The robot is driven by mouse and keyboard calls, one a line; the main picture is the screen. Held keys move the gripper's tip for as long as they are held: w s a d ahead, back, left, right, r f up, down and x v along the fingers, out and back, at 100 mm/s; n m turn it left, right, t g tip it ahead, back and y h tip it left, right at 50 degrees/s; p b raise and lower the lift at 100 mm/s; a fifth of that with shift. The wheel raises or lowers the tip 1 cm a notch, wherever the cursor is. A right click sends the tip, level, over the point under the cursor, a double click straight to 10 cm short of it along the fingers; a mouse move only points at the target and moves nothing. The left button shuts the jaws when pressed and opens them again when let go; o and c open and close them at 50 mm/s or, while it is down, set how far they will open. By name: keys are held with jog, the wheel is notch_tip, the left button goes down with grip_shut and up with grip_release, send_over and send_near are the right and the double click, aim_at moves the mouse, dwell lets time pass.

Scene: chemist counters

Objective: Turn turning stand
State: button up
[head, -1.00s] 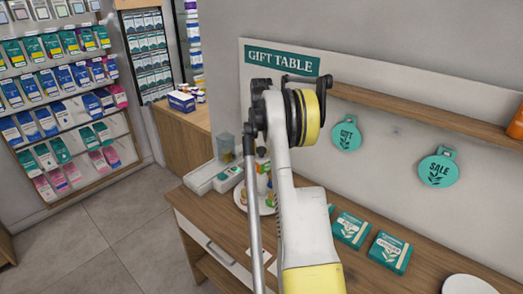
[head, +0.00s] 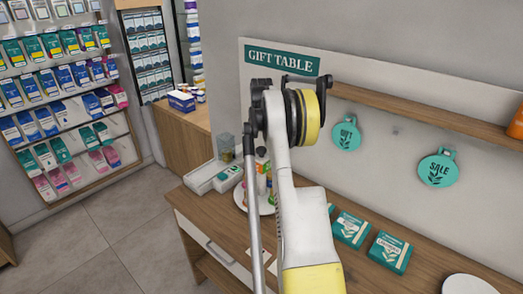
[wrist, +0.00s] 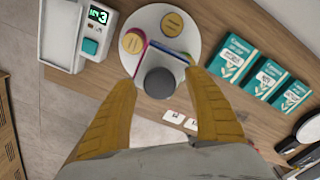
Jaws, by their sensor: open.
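The turning stand is a round white disc (wrist: 190,32) on the wooden table, seen from above in the wrist view. It bears two round tan-topped items (wrist: 172,23), a blue-edged box and a dark grey round top (wrist: 160,83) at its near edge. My gripper (wrist: 160,80) is open, its two yellow fingers on either side of the grey top. I cannot tell whether they touch it. In the head view the stand (head: 267,209) is mostly hidden behind my arm, with bottles showing on it.
A white tray with a small display (wrist: 98,15) stands left of the stand. Several teal boxes (wrist: 233,58) lie to its right. A white plate (head: 468,285) is at the table's front right. Above is a wall shelf (head: 430,120) with hanging teal tags.

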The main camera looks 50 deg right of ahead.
notch_tip(320, 180, up, 12)
dwell(0.5)
dwell(0.5)
